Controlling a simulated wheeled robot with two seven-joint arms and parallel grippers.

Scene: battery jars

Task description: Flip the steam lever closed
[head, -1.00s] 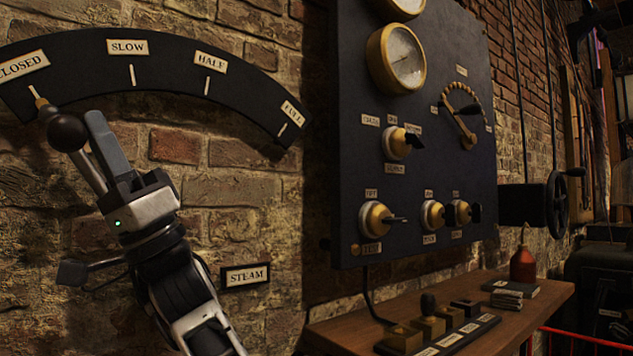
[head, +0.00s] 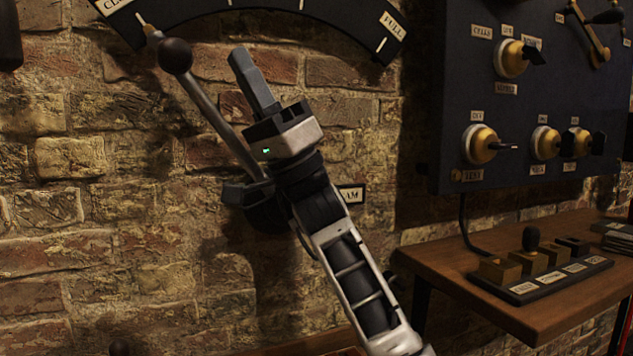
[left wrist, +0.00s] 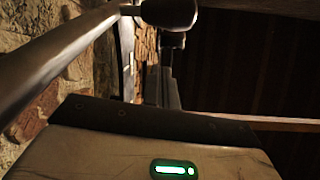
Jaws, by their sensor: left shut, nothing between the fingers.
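The steam lever (head: 215,119) is a grey metal rod with a dark ball knob (head: 175,56). It leans up to the left, and its pointer tip stands by the CLOSED end of the dark curved scale (head: 268,6). My left gripper (head: 243,62) is shut and empty, to the right of the lever and apart from the knob. In the left wrist view the lever rod (left wrist: 62,62) runs along the left and the knob (left wrist: 168,12) shows at the top, beyond the gripper's body. The lever's pivot is partly hidden behind my arm. My right gripper is not in view.
A dark control panel (head: 463,80) with brass knobs stands on the right. Below it a wooden shelf (head: 440,262) holds a block of switches (head: 540,281). The STEAM plate (head: 351,196) is partly covered by my arm. Bare brick wall lies left of the lever.

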